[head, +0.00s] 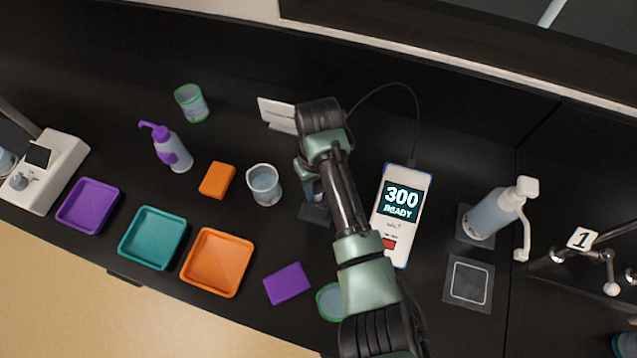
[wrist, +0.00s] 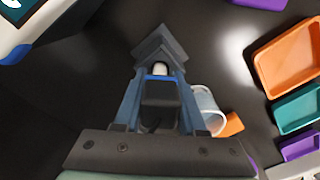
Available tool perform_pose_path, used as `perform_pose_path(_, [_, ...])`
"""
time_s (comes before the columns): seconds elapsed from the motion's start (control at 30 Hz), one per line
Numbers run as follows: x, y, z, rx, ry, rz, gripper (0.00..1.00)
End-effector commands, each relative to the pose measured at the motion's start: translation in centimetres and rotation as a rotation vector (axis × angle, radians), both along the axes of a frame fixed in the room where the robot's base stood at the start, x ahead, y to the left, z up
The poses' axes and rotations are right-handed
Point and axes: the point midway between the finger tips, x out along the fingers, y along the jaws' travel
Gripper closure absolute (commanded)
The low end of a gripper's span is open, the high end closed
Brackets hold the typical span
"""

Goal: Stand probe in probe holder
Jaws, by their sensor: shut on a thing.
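My gripper (wrist: 158,100) is shut on the probe, between blue-grey fingers. The probe (wrist: 160,70) shows a whitish end and a blue band; the rest is dark or hidden by the gripper. The dark probe holder (wrist: 163,42) lies just beyond the probe in the wrist view. In the head view the holder (head: 314,214) shows as a dark block left of my arm, just below my gripper (head: 312,190). My arm covers the probe there. I cannot tell whether the probe's end is inside the holder or only above it.
A meter (head: 403,215) reading "300 READY" stands right of my arm, with a thin cable curving behind the arm. A clear beaker (head: 265,184) stands close left of the holder. An orange block (head: 217,180), trays and a purple block (head: 288,284) lie further left and below.

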Motion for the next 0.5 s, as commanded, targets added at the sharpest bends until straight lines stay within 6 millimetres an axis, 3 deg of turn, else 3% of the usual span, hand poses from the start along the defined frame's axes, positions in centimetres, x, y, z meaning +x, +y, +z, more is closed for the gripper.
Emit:
perform_pose_path(0.33, [0.00,-0.01,-0.18,0.000,0.000,0.000,1.00])
perform_pose_path(0.37, [0.00,-0.01,-0.19,0.000,0.000,0.000,0.57])
perform_pose_path(0.5, [0.00,-0.01,-0.19,0.000,0.000,0.000,0.31])
